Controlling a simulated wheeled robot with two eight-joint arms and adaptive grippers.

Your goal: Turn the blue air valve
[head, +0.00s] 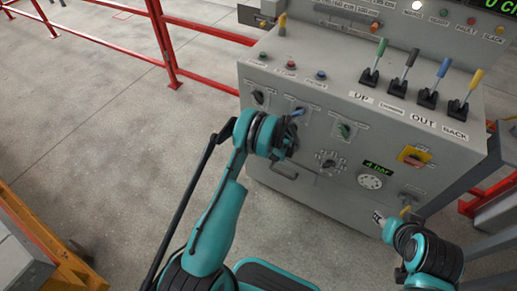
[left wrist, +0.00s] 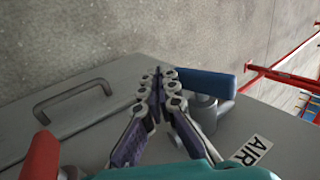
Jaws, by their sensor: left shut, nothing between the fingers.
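The blue air valve handle (left wrist: 205,84) shows in the left wrist view on a grey metal stem, with an AIR label (left wrist: 250,151) beside it. In the head view a small part of the blue valve (head: 298,112) shows on the panel's front, just above my left gripper. My left gripper (left wrist: 158,76) is shut with its fingertips together and nothing between them. It lies right beside the end of the blue handle; I cannot tell whether they touch. My right gripper (head: 378,217) is low at the panel's right side, too small to read.
The grey control panel (head: 270,60) carries several levers, knobs, a 4 BAR display (head: 379,167) and a yellow-red switch (head: 414,156). A red handle (left wrist: 40,158) and a metal bar handle (left wrist: 72,102) are near my left gripper.

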